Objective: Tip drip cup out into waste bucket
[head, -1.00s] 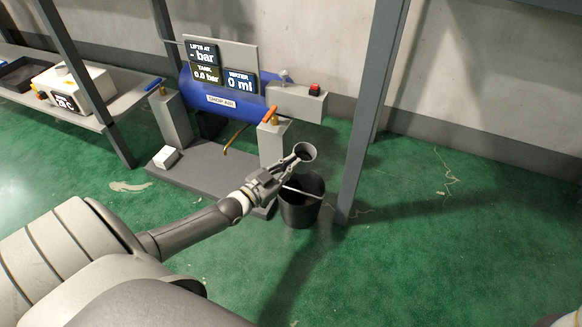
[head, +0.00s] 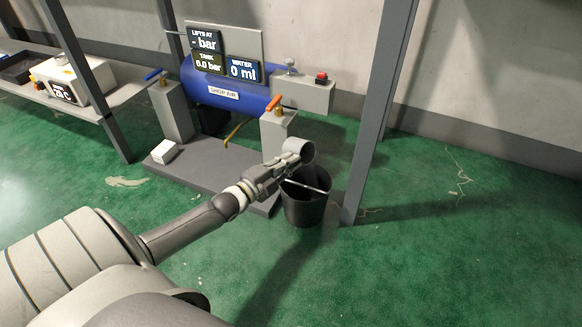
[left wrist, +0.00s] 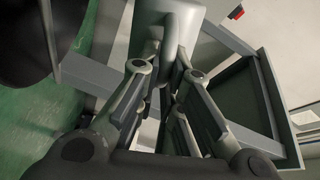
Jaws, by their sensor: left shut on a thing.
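The grey drip cup (head: 300,152) is in my left gripper (head: 290,160), above the back part of the waste bucket's rim. The cup lies tipped over, its round end turned toward the right; I cannot see any liquid in it. The black waste bucket (head: 304,211) stands upright on the floor below, with a pale bar-like handle across its mouth. In the left wrist view, the fingers (left wrist: 170,75) are shut on the cup's handle, and the cup body (left wrist: 150,30) is at the top. The dark bucket (left wrist: 35,45) shows at the upper left. My right gripper is out of view.
A blue air tank (head: 228,92) with display panels stands on a grey base (head: 215,180) behind the bucket. A grey post (head: 372,130) rises close to the bucket's right. A small white box (head: 165,152) lies on the base. Green floor in front is clear.

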